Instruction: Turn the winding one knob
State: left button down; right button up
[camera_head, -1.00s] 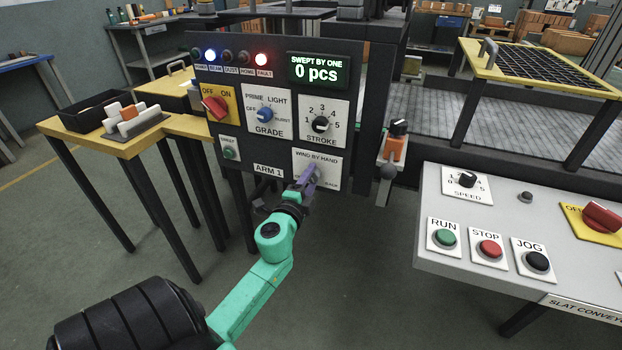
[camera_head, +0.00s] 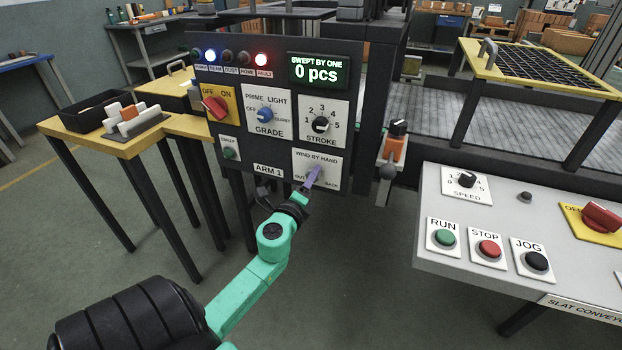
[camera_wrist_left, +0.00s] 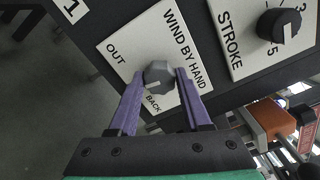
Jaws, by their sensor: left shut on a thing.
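The winding knob (camera_wrist_left: 158,75) is a grey faceted knob on a white plate marked WIND BY HAND, with OUT and BACK (camera_head: 301,158). The plate is at the lower right of the ARM 1 panel. My left gripper (camera_head: 315,174) reaches the plate from below. In the left wrist view its two purple fingers (camera_wrist_left: 160,86) stand on either side of the knob, shut on it. A light mark shows on the knob's lower part, on the side toward BACK. In the head view the fingers largely hide the knob. My right gripper is in neither view.
Above the plate is the STROKE knob (camera_head: 320,124); to its left are the GRADE knob (camera_head: 265,115) and a red switch (camera_head: 214,107). An orange-bodied device (camera_head: 394,148) is right of the panel. A conveyor console (camera_head: 520,220) stands at the right.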

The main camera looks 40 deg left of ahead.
pick_arm(q)
jog(key=shift+f, duration=0.15)
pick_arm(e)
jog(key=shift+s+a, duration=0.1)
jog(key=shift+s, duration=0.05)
pick_arm(q)
jog(key=shift+c, duration=1.8)
grip_release()
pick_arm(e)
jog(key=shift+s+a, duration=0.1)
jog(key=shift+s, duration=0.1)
pick_arm(q)
jog(key=shift+s, duration=0.15)
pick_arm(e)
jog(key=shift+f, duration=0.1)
pick_arm(q)
jog(key=b+v, duration=0.5)
jog(key=v, duration=0.9)
jog(key=shift+s, duration=0.2)
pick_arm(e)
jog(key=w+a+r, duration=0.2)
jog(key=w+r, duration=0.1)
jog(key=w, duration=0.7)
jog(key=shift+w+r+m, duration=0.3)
pick_arm(q)
jog(key=shift+d, duration=0.15)
